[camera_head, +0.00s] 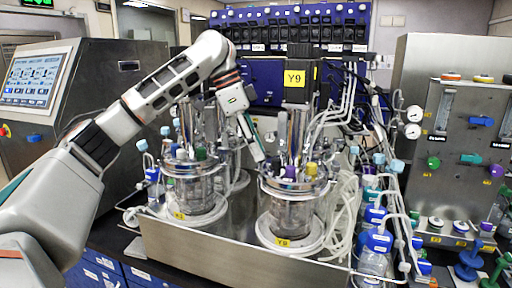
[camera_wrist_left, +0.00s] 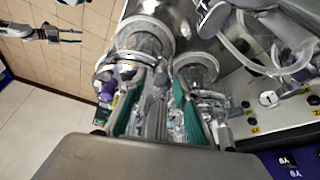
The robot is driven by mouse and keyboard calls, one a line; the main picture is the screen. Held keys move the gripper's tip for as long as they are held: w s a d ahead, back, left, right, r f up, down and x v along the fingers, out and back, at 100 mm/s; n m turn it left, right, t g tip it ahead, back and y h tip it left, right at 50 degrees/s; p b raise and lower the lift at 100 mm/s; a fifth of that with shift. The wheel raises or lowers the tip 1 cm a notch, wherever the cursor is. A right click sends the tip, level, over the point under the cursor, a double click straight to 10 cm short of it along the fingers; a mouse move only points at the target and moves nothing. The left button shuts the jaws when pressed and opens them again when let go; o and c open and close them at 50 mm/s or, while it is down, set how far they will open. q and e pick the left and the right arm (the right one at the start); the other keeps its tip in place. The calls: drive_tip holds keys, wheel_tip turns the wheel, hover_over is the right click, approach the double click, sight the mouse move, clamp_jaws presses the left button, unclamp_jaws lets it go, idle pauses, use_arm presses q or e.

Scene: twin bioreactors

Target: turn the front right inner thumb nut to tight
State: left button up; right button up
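The front right vessel (camera_head: 291,217) is a clear glass pot with a steel lid ring (camera_head: 276,187), marked Y9, in the steel tray. Purple and yellow caps sit on its lid. The thumb nuts on the lid are too small to tell apart. My left gripper (camera_head: 258,158) reaches down from above, its tips close to the lid's back left side; I cannot tell whether they touch anything. In the left wrist view, its teal-padded fingers (camera_wrist_left: 160,112) stand apart, with steel lid fittings showing between and beyond them.
A front left vessel (camera_head: 190,190) stands beside it in the tray (camera_head: 215,252). Tubing (camera_head: 342,215) and blue-capped bottles (camera_head: 376,243) crowd the right side. A steel column (camera_head: 297,130) and motor block (camera_head: 297,85) rise above the lid. A gauge panel (camera_head: 455,140) stands at right.

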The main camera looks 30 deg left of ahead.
use_arm(q)
drive_tip(key=shift+r, duration=0.1)
drive_tip(key=v, duration=1.1)
drive_tip(key=shift+a+r, duration=0.2)
drive_tip(key=shift+r, duration=0.15)
drive_tip(key=shift+s, duration=0.1)
